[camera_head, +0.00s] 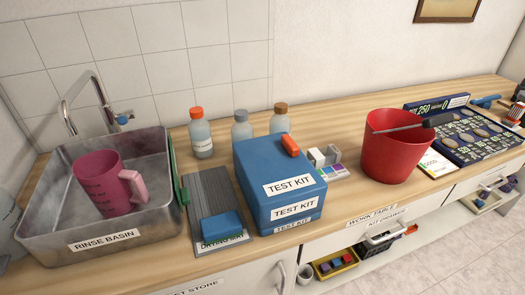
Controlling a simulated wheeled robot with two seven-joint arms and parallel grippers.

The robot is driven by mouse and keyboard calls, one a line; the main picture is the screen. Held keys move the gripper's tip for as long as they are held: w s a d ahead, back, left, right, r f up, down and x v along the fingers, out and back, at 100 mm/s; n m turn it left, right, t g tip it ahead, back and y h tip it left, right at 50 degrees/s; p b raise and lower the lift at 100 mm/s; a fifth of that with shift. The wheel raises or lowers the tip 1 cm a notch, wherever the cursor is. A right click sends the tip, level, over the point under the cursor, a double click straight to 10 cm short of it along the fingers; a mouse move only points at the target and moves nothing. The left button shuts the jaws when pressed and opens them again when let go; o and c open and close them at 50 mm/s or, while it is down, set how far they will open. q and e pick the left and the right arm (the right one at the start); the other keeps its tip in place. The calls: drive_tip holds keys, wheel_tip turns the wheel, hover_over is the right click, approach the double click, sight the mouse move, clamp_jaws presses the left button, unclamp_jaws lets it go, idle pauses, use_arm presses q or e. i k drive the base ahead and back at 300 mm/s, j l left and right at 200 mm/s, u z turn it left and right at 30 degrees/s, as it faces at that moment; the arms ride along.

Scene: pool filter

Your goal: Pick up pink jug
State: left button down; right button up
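The pink jug (103,184) stands in the metal rinse basin (105,240) at the left end of the worktop. Its opening faces up, and its lighter pink handle (133,186) points right, towards the basin's right wall. The basin's front wall stands between the jug's base and the front edge of the worktop. Faint markings show on the jug's side. Neither of my grippers shows in the head view, and nothing is holding the jug.
A tap (82,100) rises behind the basin. Right of it are a grey drying mat (212,190) with a blue block (221,226), several bottles (201,138), blue test kit boxes (277,180) and a red bucket (392,150). A shelf with small bins (336,265) lies below.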

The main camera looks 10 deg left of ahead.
sight(103, 175)
drive_tip(key=u, duration=1)
drive_tip(key=z, duration=1.7)
drive_tip(key=u, duration=1.7)
drive_tip(key=j+z, duration=0.15)
drive_tip(key=z, duration=0.15)
